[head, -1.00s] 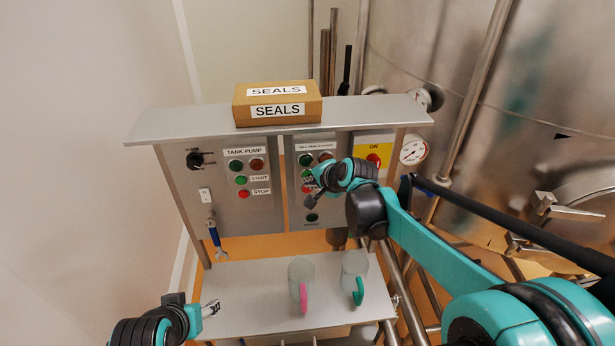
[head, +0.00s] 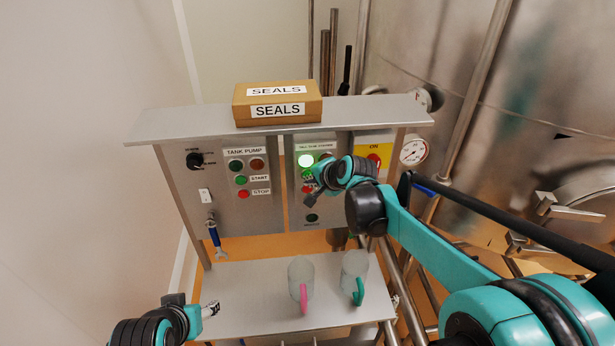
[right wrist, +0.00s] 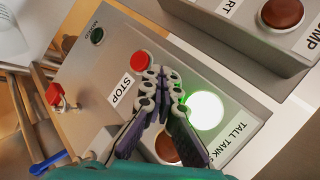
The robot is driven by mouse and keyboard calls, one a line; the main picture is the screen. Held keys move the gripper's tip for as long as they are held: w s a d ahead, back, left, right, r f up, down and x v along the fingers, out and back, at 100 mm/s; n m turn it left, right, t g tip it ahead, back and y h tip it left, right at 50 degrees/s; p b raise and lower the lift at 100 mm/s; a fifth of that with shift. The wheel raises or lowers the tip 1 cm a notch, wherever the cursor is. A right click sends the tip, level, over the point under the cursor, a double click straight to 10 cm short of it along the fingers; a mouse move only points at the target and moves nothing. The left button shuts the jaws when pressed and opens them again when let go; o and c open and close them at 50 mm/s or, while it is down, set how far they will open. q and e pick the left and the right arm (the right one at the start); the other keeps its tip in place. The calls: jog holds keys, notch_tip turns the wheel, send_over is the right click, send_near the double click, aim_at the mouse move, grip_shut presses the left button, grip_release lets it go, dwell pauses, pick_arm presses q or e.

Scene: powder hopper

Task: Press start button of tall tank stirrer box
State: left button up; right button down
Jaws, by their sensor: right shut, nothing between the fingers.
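The tall tank stirrer box (head: 300,205) is the grey panel right of the tank pump panel. Its upper-left green lamp (head: 306,160) is lit bright, and the lit lamp (right wrist: 205,111) also shows in the right wrist view beside a dark brown lamp (right wrist: 167,149). The red stop button (right wrist: 139,60) lies just beyond my fingertips. My right gripper (right wrist: 165,82) is shut and empty, its fingertips at the panel face between the stop button and the lamps.
The tank pump panel (head: 222,210) is to the left, and a yellow ON panel (head: 367,152) to the right. A seals box (head: 278,110) sits on the top shelf. Two cups, one pink-handled (head: 301,275) and one green-handled (head: 354,273), stand on the lower shelf (head: 250,300).

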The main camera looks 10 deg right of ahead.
jog(key=shift+s, duration=0.8)
jog(key=s, duration=0.5)
jog(key=shift+a+p, duration=0.1)
jog(key=shift+p, duration=0.2)
jog(key=shift+f, duration=0.1)
jog(key=s+d+f+n+h+b, duration=0.1)
jog(key=s+d+f+n+b, duration=0.1)
jog(key=s+f+b, duration=0.6)
jog(key=s+d+f+n+g+h+b, duration=0.1)
jog(key=s+f+n+b, duration=0.4)
jog(key=f+b, duration=1)
jog(key=s+d+f+n+g+h+b, duration=0.1)
jog(key=s+d+f+n+b, duration=0.2)
jog(key=s+f+b, duration=0.7)
notch_tip(320, 180, down, 8)
jog(key=shift+s+d+r+n+h+b, duration=0.3)
jog(key=shift+n+b, duration=0.4)
jog(key=shift+b, duration=0.55)
